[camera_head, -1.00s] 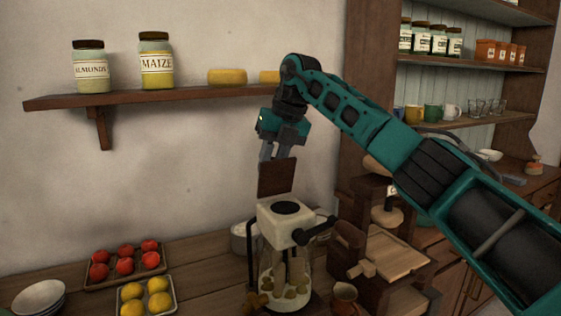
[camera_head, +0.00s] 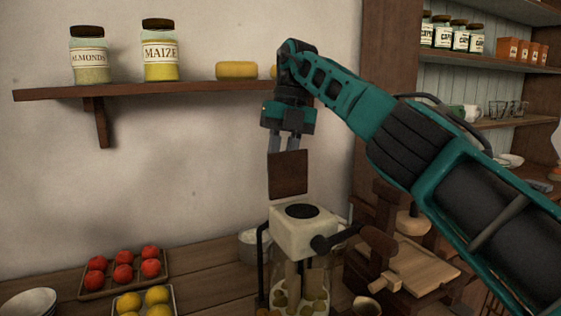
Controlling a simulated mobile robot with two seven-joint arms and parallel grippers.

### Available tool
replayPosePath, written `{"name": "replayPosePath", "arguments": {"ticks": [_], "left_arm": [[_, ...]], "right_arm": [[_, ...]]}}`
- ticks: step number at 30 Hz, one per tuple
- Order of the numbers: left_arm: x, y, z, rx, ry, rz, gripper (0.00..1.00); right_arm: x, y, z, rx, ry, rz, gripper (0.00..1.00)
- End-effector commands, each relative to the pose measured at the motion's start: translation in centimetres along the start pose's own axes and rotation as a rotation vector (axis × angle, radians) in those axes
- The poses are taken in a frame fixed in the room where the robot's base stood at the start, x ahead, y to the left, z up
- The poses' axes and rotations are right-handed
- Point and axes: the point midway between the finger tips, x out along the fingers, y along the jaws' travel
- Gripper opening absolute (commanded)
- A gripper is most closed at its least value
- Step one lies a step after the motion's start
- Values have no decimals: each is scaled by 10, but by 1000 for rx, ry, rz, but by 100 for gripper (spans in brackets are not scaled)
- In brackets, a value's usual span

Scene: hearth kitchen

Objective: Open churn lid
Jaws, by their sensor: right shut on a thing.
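The churn is a glass jar with a cream top block (camera_head: 290,240), standing on the wooden counter at the bottom centre. A dark round opening (camera_head: 302,211) shows uncovered in its top. The dark brown square lid (camera_head: 288,175) stands upright just above the back of the block; I cannot tell whether it is still joined there. My right gripper (camera_head: 285,143) points down and is shut on the lid's upper edge. A black crank with a wooden grip (camera_head: 378,245) sticks out to the right of the churn. My left gripper is not in view.
A tray of red fruit (camera_head: 122,271) and a tray of yellow fruit (camera_head: 145,302) lie left of the churn. A wall shelf (camera_head: 180,89) holds jars and a yellow block beside my right gripper. A wooden press (camera_head: 420,265) stands close on the right.

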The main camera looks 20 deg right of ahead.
Motion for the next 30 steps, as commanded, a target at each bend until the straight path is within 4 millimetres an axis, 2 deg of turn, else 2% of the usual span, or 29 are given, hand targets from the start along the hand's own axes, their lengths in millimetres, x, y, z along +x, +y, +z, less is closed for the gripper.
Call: {"name": "replayPosePath", "arguments": {"ticks": [8,9,15,30], "left_arm": [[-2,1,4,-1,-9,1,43],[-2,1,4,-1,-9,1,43],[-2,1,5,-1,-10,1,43],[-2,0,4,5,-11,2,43]], "right_arm": [[1,0,0,-1,3,-1,0],[1,0,0,-1,3,-1,28],[1,0,0,-1,2,-1,47],[0,0,1,-1,-2,1,47]]}}
